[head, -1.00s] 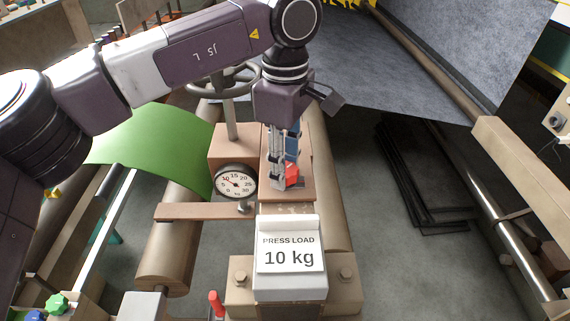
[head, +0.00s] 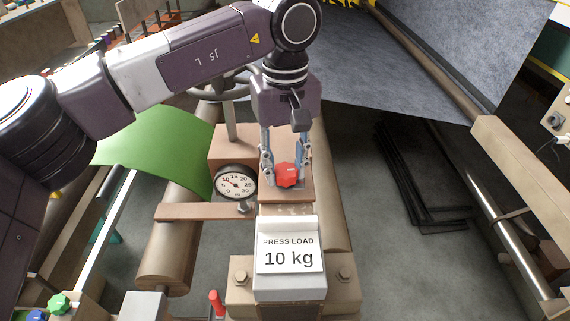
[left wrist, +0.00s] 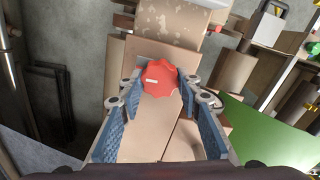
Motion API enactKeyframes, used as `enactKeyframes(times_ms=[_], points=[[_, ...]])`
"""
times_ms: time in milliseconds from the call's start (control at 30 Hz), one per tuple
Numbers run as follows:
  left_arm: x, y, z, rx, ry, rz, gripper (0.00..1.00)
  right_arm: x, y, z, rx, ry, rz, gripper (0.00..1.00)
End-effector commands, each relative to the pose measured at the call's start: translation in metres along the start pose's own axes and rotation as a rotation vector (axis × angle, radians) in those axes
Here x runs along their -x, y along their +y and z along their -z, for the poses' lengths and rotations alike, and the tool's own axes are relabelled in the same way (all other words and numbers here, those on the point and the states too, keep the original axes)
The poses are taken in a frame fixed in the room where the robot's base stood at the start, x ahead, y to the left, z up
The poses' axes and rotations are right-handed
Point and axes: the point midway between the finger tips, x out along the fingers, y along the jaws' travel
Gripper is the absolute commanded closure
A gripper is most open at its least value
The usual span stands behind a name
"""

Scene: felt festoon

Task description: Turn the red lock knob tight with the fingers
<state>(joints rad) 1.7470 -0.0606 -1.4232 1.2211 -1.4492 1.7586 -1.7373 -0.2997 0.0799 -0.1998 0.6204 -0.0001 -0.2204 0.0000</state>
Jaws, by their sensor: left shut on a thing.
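The red lock knob (head: 287,175) is a scalloped disc on the brown block behind the press load sign. It also shows in the left wrist view (left wrist: 161,78), with a short pale mark on its face. My left gripper (head: 286,172) points down at it from above. Its two blue-padded fingers (left wrist: 160,88) stand on either side of the knob and are shut on it. My right gripper is in neither view.
A dial gauge (head: 236,182) stands just left of the knob, its needle near 10. A handwheel (head: 218,88) is behind my left arm. A "PRESS LOAD 10 kg" sign (head: 289,254) stands in front. Green felt (head: 150,150) hangs left, grey felt (head: 420,60) right.

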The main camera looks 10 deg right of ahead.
Motion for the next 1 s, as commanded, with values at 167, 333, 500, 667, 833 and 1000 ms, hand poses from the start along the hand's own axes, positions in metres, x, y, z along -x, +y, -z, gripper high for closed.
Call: enactKeyframes(times_ms=[167, 333, 500, 667, 833, 1000], points=[[0.0034, 0.0010, 0.0013, -0.048, 0.005, -0.006, 0.92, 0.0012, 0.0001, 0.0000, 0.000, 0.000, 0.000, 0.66], [0.0035, 0.0010, 0.0014, -0.068, 0.005, -0.006, 0.92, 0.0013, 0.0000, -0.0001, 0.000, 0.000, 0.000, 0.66], [0.0035, 0.0010, 0.0015, -0.071, 0.006, -0.006, 0.92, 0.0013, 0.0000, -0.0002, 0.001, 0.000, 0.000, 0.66], [0.0036, 0.0010, 0.0016, -0.070, 0.006, -0.006, 0.92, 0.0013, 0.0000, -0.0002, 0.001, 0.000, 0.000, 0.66], [0.0029, 0.0008, 0.0013, -0.070, 0.005, -0.005, 0.54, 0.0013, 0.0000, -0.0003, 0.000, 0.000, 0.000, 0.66], [0.0016, 0.0005, 0.0007, -0.071, 0.003, -0.003, 0.50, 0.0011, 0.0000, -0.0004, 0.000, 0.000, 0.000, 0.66]])
